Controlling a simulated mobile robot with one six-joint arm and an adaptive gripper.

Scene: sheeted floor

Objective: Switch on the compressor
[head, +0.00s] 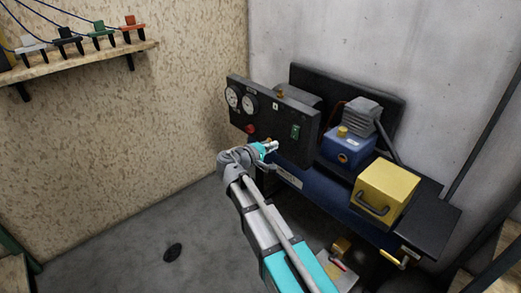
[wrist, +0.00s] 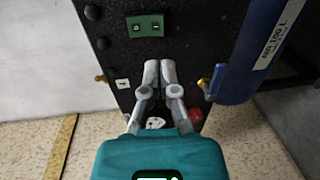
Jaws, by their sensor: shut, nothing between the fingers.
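The compressor (head: 317,182) stands against the grey wall, with a dark upright panel (head: 273,112) at its left end. The panel carries two round gauges (head: 240,99), a red button (head: 250,129) and a small green switch plate (head: 295,131). The red button (wrist: 196,116) is right of my fingers there. My gripper (head: 273,146) is shut and empty, in front of the panel's lower part; in the wrist view its fingers (wrist: 159,66) lie side by side. I cannot tell whether they touch the panel.
A blue motor unit (head: 346,148) and a yellow box with a handle (head: 386,190) sit on the compressor's right side. A wall shelf (head: 85,57) holds several coloured clamps at the upper left.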

